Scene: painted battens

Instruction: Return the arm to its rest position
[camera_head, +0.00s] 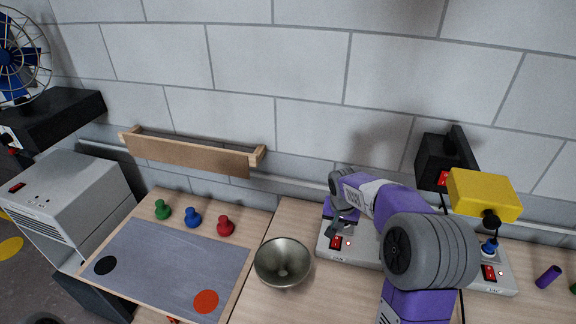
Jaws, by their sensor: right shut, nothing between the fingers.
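My right arm, purple and grey, comes in from the lower right, and its large grey joint stands in front of the table's right half. My right gripper (336,228) is shut and empty. It points down at the left end of a grey switch panel (366,250), close above or beside a red switch (336,242) marked FAN. I cannot tell whether it touches the panel. The arm hides the panel's middle. My left gripper is not in view.
A metal bowl (283,262) stands left of the arm. A grey board (170,270) with green, blue and red knobs behind it lies further left. A yellow lamp head (482,195) and a black box (432,160) stand right of the arm. A wooden rack (185,155) hangs on the wall.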

